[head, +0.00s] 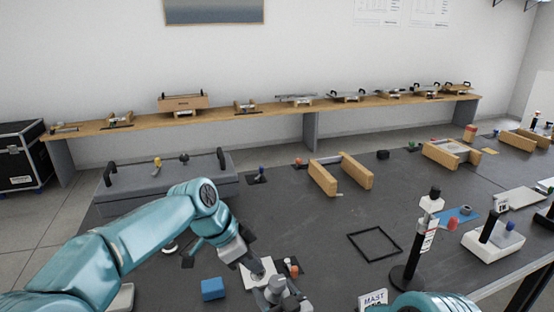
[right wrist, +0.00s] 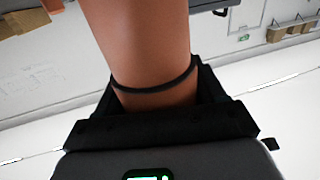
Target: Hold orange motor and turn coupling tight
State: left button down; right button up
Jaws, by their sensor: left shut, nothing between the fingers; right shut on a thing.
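The orange motor (right wrist: 145,50) fills the middle of the right wrist view as a large orange cylinder with a thin dark band. My right gripper (right wrist: 157,104) is shut around its near end. In the head view my left gripper (head: 257,272) points down over a white plate (head: 254,286) at the bottom middle. It is shut with nothing between its fingers. A grey rounded part (head: 276,288) is close beside its tip; I cannot tell whether this is the coupling or whether they touch. A small orange and white piece (head: 292,268) shows just right of it.
A blue block (head: 212,289) lies left of the plate. Wooden blocks (head: 324,180) are farther back. The dark table between them is clear.

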jog(key=o, duration=1.7)
jog(key=shift+c, duration=0.9)
jog(key=shift+d, duration=0.1)
jog(key=shift+s+d+f, duration=0.1)
jog(key=shift+s+d, duration=0.05)
jog(key=shift+s, duration=0.15)
jog(key=b+v, duration=0.3)
jog(key=v, duration=0.6)
jog(key=shift+b, duration=0.4)
jog(key=shift+s, duration=0.1)
